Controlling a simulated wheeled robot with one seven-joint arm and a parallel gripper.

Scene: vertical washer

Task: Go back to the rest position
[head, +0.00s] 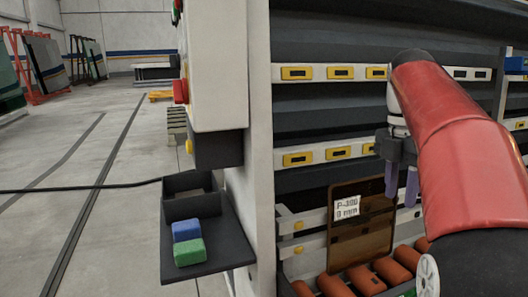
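My gripper (401,199) hangs from my red arm at the right of the head view, with its two purple fingers pointing down. A gap shows between the fingers, and nothing is seen between them. A brown glass panel (360,240) with a white label stands upright on the orange rollers of the washer (300,156). The left finger overlaps the panel's upper right edge in the picture; I cannot tell whether they touch. My arm hides the washer's right part.
A dark tray (222,254) at the washer's left side holds a blue sponge (186,230) and a green sponge (189,252). A control box (212,70) with a red button is above it. A black cable crosses the floor at left. Open floor (120,150) lies beyond, with glass racks (45,65) far back.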

